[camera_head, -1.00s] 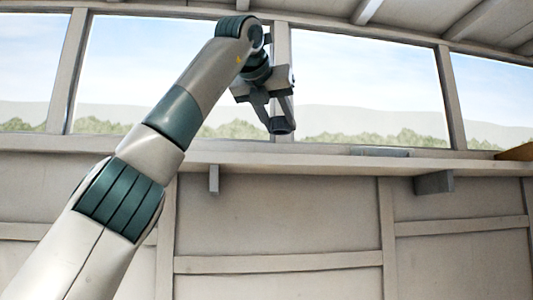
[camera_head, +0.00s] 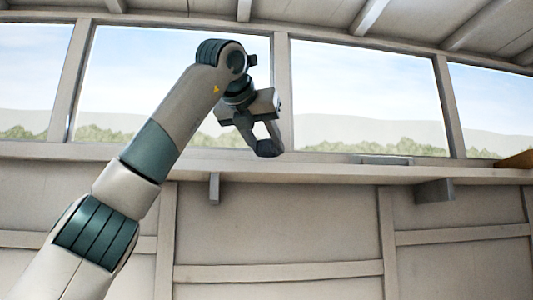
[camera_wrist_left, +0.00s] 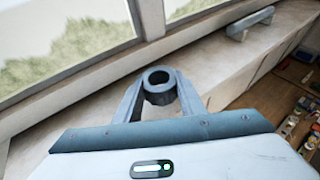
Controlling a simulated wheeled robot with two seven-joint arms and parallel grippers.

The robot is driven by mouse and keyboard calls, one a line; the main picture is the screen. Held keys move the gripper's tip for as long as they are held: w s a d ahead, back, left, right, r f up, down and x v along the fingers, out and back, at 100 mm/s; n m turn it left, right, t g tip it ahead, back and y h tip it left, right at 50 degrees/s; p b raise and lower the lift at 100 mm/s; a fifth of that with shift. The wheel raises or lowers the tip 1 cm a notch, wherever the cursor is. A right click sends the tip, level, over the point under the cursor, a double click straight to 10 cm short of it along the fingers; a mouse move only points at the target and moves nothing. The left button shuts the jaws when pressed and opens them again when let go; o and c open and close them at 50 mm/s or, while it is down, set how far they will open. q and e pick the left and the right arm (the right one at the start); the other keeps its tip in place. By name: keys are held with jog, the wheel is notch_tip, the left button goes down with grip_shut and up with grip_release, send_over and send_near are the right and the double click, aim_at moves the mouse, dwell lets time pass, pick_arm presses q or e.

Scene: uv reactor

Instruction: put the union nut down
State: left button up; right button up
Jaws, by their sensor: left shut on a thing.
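My left gripper (camera_head: 266,147) is shut on the union nut, in front of the window and just above the ledge in the head view. In the left wrist view the union nut (camera_wrist_left: 160,97) is a dark grey ring with a round hole, held between the two fingertips of the left gripper (camera_wrist_left: 158,88). Its hole faces up toward the camera. The ledge shows behind and below it, and I cannot tell the exact gap. In the head view the nut is too small and dark to separate clearly from the fingers. My right gripper is not in view.
A pale ledge (camera_head: 325,174) runs below the windows. A grey block-like piece (camera_wrist_left: 250,22) lies farther along it. The ledge near the nut looks clear. Several small items (camera_wrist_left: 290,121) lie on a brown surface lower right in the wrist view. A grey bracket (camera_head: 435,190) supports the ledge.

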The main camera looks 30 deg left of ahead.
pick_arm(q)
notch_tip(320, 180, down, 2)
jog(key=shift+w+f, duration=0.1)
dwell(0.4)
jog(key=shift+f, duration=0.1)
jog(key=o, duration=1.1)
jog(key=shift+r, duration=0.2)
